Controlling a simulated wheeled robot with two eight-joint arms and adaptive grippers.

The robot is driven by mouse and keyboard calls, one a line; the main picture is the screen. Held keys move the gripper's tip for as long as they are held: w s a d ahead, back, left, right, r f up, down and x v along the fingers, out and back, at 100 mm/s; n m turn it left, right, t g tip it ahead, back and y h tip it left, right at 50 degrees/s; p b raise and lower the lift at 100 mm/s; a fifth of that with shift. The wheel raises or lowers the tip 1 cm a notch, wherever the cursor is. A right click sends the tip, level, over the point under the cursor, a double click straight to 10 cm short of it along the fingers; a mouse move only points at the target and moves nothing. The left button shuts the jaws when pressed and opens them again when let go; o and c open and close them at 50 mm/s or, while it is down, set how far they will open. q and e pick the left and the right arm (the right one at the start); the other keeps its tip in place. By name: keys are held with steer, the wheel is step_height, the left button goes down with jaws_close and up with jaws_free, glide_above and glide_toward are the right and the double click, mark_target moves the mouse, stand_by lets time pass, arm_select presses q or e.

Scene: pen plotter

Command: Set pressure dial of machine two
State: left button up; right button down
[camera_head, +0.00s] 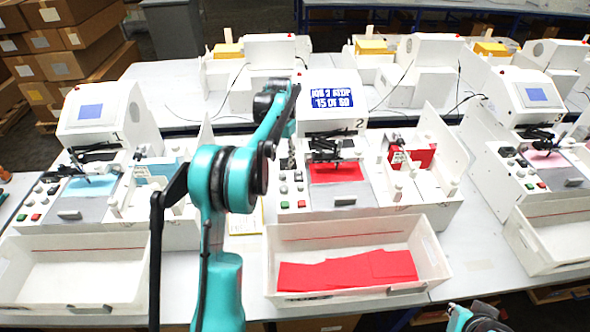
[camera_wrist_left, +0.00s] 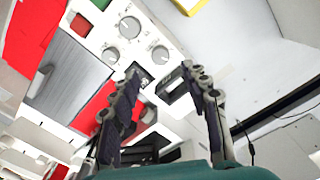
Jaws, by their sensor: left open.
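Machine two (camera_head: 345,150) is the white plotter in the middle of the head view, with a lit blue screen and a red sheet on its bed. Its control panel on the left side carries several grey knobs (camera_head: 298,176). The wrist view shows three round knobs (camera_wrist_left: 130,27) close up beside a red and a green button. Which knob is the pressure dial I cannot read. My left gripper (camera_wrist_left: 168,108) is open and empty, its two fingers spread over the panel's edge near a small black-framed slot. In the head view my left arm partly covers that area.
A white tray (camera_head: 435,262) with red sheets stands in front of machine two. Machine one (camera_head: 110,115) and machine three (camera_head: 525,110) stand on either side. Cables cross the table behind. Part of my right arm shows at the bottom right.

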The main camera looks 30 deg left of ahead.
mark_target(282, 174)
arm_select(q)
step_height(282, 174, down, 7)
steer(key=shift+s+f+b, duration=0.1)
steer(key=shift+f+b, duration=0.1)
steer(key=shift+b, duration=0.55)
steer(key=shift+c, duration=0.2)
jaws_close()
